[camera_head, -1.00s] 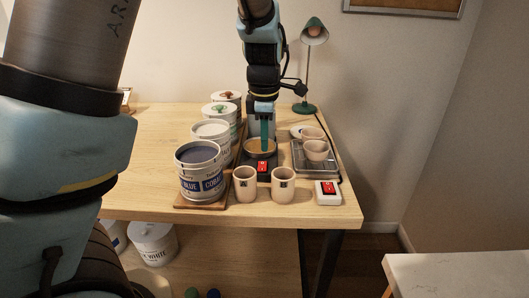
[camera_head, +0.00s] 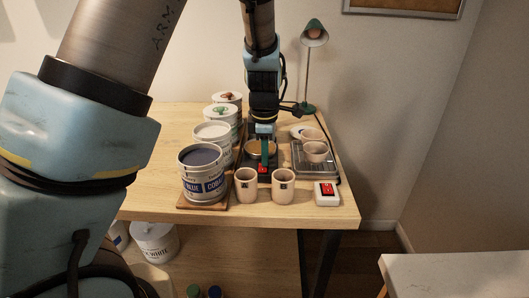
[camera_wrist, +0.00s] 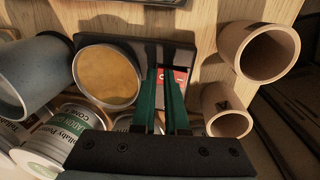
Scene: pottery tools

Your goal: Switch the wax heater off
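The wax heater (camera_wrist: 191,61) is a dark base with a round pan of amber wax (camera_wrist: 107,75); in the head view the wax pan (camera_head: 257,147) shows behind my gripper. Its red switch (camera_wrist: 181,76) is on the base beside the pan, partly covered by my fingers in the wrist view. My gripper (camera_head: 264,170) points down over the front of the heater. In the wrist view its two green fingers (camera_wrist: 160,74) are close together, with a narrow gap and nothing held. Their tips overlap the switch's edge; I cannot tell whether they touch it. The switch position is unclear.
Two cups (camera_head: 246,184) (camera_head: 283,185) stand just in front of the heater. A blue paint can (camera_head: 202,174) and other cans line its left. A tray (camera_head: 318,173) with bowls is at right. A separate white box with a red switch (camera_head: 327,190) sits at the front right.

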